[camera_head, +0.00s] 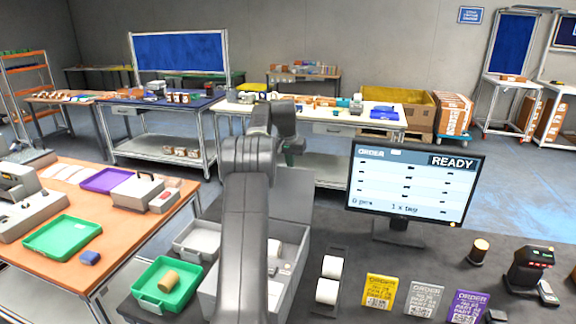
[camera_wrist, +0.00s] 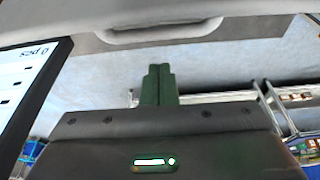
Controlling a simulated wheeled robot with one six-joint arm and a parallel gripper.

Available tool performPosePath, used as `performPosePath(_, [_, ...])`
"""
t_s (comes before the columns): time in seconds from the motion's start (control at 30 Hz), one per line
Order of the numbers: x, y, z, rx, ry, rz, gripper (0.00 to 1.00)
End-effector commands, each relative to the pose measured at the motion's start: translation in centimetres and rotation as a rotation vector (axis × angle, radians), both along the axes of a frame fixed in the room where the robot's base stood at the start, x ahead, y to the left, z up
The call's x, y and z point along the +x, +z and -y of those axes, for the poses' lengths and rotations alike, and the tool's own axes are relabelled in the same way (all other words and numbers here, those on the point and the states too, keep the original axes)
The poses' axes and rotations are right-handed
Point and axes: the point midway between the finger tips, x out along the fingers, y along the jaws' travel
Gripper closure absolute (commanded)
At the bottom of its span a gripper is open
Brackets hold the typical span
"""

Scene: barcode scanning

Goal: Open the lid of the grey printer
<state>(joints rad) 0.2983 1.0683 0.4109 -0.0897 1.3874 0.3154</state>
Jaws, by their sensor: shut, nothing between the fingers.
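The grey printer (camera_head: 291,238) is an open grey box just right of my arm, partly hidden by it. Its lid (camera_head: 292,188) stands raised at the back, and a pale roll shows inside. In the wrist view, a pale panel with a handle (camera_wrist: 160,35) crosses the top close by; it looks like the lid's edge. My gripper (camera_head: 295,146) is small and partly hidden behind my wrist, above the raised lid in the picture. In the wrist view its green fingers (camera_wrist: 158,85) are together and empty. I cannot tell whether they touch the lid.
A monitor (camera_head: 412,188) reading READY stands to the right. A green tray (camera_head: 150,300) and a grey bin (camera_head: 192,243) lie left of the printer. Label rolls (camera_head: 331,268) and order cards (camera_head: 424,297) are to its right. An orange table (camera_head: 130,232) stands at left.

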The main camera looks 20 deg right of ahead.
Motion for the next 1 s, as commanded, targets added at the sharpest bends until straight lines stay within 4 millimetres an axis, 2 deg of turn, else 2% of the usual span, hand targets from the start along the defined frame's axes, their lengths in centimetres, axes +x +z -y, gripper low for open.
performPosePath(0.33, [-1.9, 0.1, -1.3, 0.000, 0.001, 0.000, 1.00])
performPosePath(1.0, [-2.3, -0.2, -1.7, -0.019, 0.000, 0.028, 1.00])
